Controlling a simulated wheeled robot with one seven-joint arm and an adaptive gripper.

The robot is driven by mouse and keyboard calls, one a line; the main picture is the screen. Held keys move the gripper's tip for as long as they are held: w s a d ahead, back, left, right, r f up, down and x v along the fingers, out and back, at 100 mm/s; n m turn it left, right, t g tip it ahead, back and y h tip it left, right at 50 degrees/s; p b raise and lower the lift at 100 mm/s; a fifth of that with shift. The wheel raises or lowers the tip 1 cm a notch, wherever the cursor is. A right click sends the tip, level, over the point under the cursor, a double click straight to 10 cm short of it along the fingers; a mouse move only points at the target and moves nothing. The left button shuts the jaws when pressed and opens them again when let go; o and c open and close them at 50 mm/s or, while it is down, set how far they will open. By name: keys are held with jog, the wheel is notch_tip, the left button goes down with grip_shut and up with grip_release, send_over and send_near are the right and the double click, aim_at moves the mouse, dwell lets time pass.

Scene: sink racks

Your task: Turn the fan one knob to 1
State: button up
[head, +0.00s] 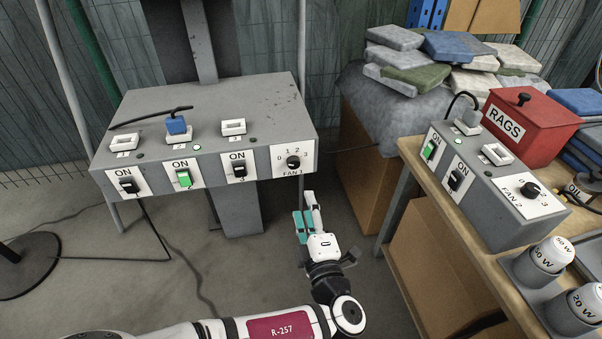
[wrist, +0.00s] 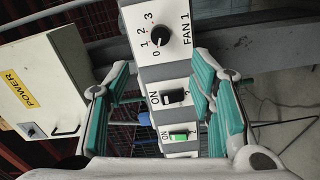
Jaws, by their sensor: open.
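The FAN 1 knob (head: 293,162) is a small black dial on a white plate at the right end of the grey control box's front (head: 220,172). Its scale reads 0 to 3. In the wrist view the knob (wrist: 160,37) shows on its plate near the top, with the picture turned sideways. I cannot tell surely which number it points to. My gripper (head: 306,216) is open and empty, below and in front of the knob plate. In the wrist view its teal fingers (wrist: 160,75) are spread on either side of the panel, apart from the knob.
The box also has ON switches (head: 184,178). A POWER cabinet (wrist: 40,88) shows at left in the wrist view.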

jog(key=b, duration=0.5)
send_near(295, 165)
jog(key=b+x, duration=0.5)
jog(key=b, duration=0.1)
jog(key=shift+w+a+f, duration=0.1)
jog(key=shift+w+f, duration=0.05)
jog(key=shift+f, duration=0.05)
jog(key=shift+b+x, duration=0.55)
jog(key=shift+x, duration=0.95)
jog(key=shift+r, duration=0.15)
jog(key=shift+c, duration=0.5)
jog(key=c, duration=1.1)
